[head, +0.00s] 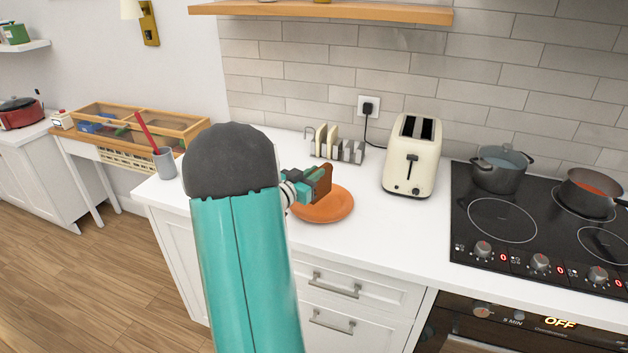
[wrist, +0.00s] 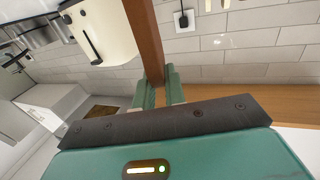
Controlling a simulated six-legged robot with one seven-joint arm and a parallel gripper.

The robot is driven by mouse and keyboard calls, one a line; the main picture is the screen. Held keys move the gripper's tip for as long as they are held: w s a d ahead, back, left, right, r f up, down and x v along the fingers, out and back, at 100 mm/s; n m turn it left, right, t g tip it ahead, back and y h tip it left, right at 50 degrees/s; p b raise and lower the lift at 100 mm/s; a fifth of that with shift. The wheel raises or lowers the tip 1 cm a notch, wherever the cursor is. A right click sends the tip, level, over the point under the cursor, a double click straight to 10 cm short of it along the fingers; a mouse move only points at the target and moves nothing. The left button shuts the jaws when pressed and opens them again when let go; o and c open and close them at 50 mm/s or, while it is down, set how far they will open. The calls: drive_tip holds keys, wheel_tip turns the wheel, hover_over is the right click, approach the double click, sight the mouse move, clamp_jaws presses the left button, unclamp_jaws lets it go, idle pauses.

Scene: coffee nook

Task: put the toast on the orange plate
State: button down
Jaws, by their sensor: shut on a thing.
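The brown toast (head: 324,181) is held on edge in my gripper (head: 311,184), just above the orange plate (head: 338,207). The plate lies on the white counter, and part of it is hidden by my arm and the toast. In the wrist view my gripper (wrist: 160,92) has its two green fingers shut on the toast (wrist: 144,35), which shows as a narrow brown slab between them. I cannot tell whether the toast touches the plate. The plate does not show in the wrist view.
A cream toaster (head: 397,172) stands right of the plate, its slots looking empty. A rack (head: 338,150) with several slices stands behind the plate. A grey cup (head: 164,164) with a red stick is at left. A black stovetop (head: 540,225) with pots is at right.

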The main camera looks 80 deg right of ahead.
drive_tip(key=shift+s+f, duration=0.1)
drive_tip(key=shift+f, duration=0.85)
drive_tip(key=c, duration=1.5)
unclamp_jaws()
drive_tip(key=shift+f, duration=0.1)
drive_tip(key=shift+o, duration=0.2)
drive_tip(key=shift+a, duration=0.2)
drive_tip(key=v, duration=1.1)
drive_tip(key=shift+w+a, duration=0.25)
drive_tip(key=shift+a, duration=0.05)
